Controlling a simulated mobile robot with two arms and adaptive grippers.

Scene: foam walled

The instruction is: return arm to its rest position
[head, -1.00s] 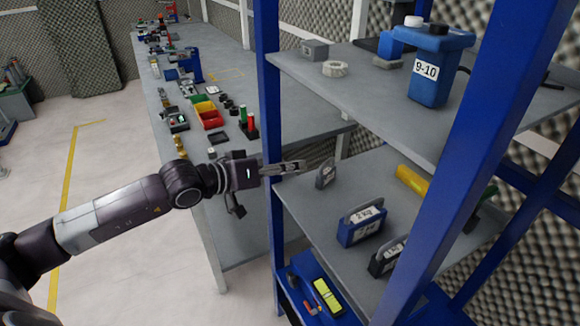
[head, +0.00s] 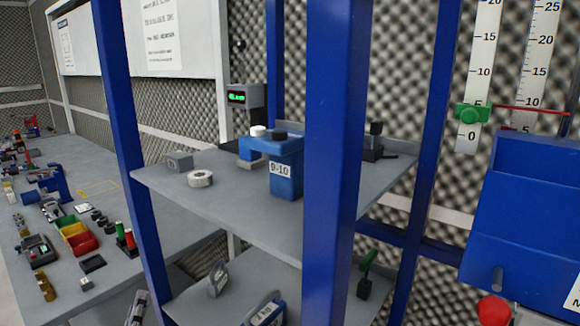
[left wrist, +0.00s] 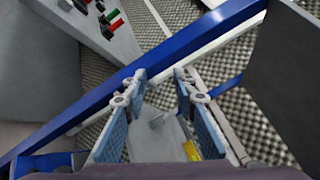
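The rest of my left arm is out of the head view. My right arm and gripper are not in view.
The blue-post rack (head: 345,120) stands close to the left gripper. A cluttered workbench (head: 120,265) is at left, a blue bin (head: 525,220) at right.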

